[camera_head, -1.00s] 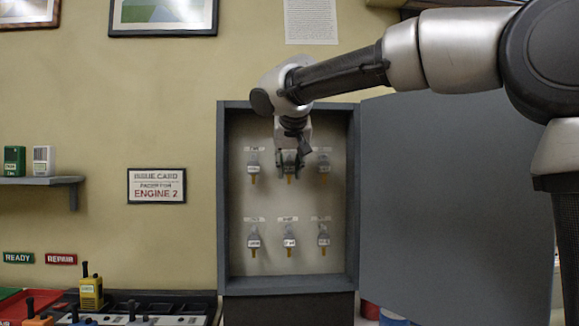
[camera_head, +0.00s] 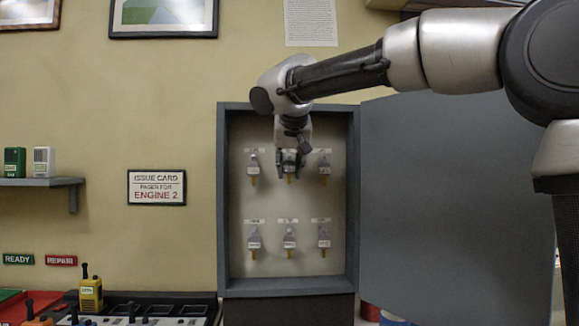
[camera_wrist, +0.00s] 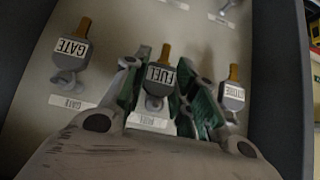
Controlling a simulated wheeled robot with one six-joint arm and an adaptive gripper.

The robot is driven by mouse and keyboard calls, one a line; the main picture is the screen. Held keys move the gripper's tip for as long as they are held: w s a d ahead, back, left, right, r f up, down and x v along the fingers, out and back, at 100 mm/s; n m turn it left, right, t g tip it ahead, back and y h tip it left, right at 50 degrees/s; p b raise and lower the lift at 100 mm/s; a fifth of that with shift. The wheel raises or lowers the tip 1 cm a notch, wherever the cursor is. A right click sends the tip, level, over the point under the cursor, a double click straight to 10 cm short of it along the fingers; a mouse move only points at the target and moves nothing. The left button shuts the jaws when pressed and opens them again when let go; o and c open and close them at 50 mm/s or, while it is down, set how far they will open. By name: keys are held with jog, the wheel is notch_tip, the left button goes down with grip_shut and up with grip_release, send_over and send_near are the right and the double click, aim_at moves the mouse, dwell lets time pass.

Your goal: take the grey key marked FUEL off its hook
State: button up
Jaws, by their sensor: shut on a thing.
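The grey key marked FUEL (camera_wrist: 158,76) has a white tag and a yellow tip, and sits between my gripper's two green-lined fingers in the wrist view. My gripper (camera_wrist: 162,92) is shut on it. In the head view my gripper (camera_head: 290,163) is at the middle of the cabinet's top row, and the key's yellow tip (camera_head: 290,179) shows below it. The key is close to the back panel and its name label. Its hook is largely hidden by key and fingers, so I cannot tell whether the key still bears on it.
The key marked GATE (camera_wrist: 71,48) hangs on one side and another grey key (camera_wrist: 233,94) is close to the other finger. Several keys hang in the lower row. The cabinet frame (camera_head: 222,200) and open door (camera_head: 455,200) bound the space.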

jog(key=shift+s, duration=0.15)
jog(key=shift+s, duration=1.35)
jog(key=shift+s+r, duration=0.1)
jog(key=shift+s, duration=0.05)
jog(key=s, duration=0.1)
jog(key=s+r, duration=0.1)
jog(key=s, duration=0.1)
jog(key=s+r, duration=0.1)
jog(key=shift+s, duration=0.4)
jog(key=shift+f, duration=0.1)
